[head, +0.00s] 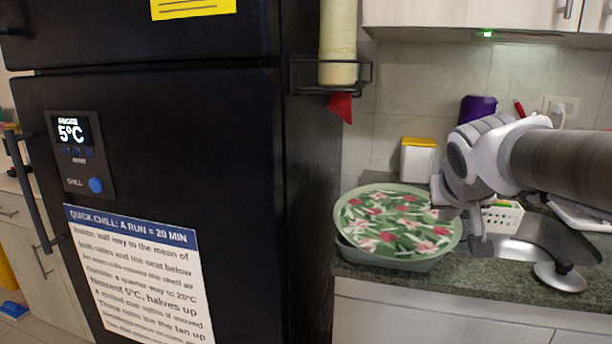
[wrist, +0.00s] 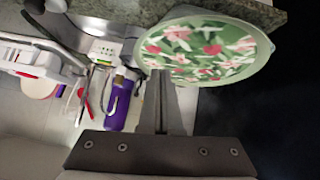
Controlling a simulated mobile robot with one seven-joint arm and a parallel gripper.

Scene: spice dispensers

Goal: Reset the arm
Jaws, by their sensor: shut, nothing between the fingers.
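My arm reaches in from the right edge of the head view, over the counter. My gripper (head: 480,245) hangs at its end, just right of the flowered green tray (head: 385,222), above the counter by the sink. In the wrist view my gripper (wrist: 160,75) is shut, its fingers together with nothing between them. The tray (wrist: 205,50) shows just beyond the fingertips there. I cannot tell from these views whether the gripper touches it.
A black fridge (head: 180,120) fills the left. A wire rack (head: 330,88) holds a cream roll on its side. A white canister (head: 418,160) with a yellow lid stands behind the tray. The sink (head: 540,240) lies right of it. A purple container (head: 478,110) stands at the wall.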

